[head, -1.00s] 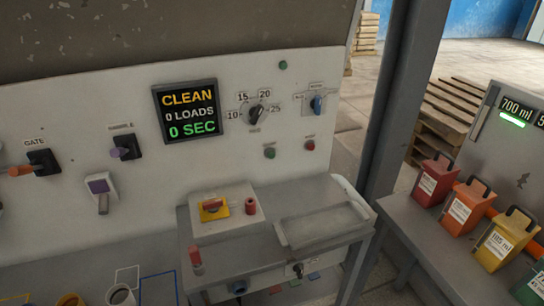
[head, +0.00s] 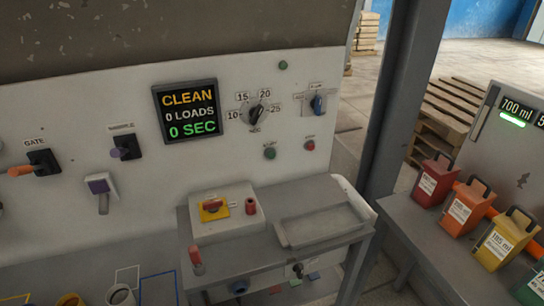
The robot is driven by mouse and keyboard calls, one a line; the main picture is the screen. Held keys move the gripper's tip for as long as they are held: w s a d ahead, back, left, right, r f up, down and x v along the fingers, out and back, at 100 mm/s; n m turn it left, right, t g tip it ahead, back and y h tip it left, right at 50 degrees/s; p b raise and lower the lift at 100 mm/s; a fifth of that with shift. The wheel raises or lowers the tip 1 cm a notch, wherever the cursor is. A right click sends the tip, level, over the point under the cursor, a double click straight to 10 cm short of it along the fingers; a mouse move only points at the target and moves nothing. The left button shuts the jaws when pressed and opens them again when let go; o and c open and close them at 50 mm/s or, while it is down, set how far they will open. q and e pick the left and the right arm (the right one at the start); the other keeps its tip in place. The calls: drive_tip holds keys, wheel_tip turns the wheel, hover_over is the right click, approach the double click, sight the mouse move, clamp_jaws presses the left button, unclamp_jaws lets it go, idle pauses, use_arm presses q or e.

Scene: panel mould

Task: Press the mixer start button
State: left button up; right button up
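A green button (head: 270,153) and a red button (head: 309,145) sit side by side on the pale upright panel (head: 215,165), below the dial. Small labels above them are too blurred to read surely. Nothing touches or covers either button. The dark display (head: 187,112) on the panel reads CLEAN, 0 LOADS, 0 SEC. Neither of my grippers is in view.
The panel also bears a numbered dial (head: 257,115), a blue selector (head: 318,103) and an orange-handled gate lever (head: 40,163). A grey stand (head: 235,258) with a shallow tray (head: 320,225) stands before it. Colored containers (head: 433,180) stand on the right bench, beyond a grey post (head: 400,100).

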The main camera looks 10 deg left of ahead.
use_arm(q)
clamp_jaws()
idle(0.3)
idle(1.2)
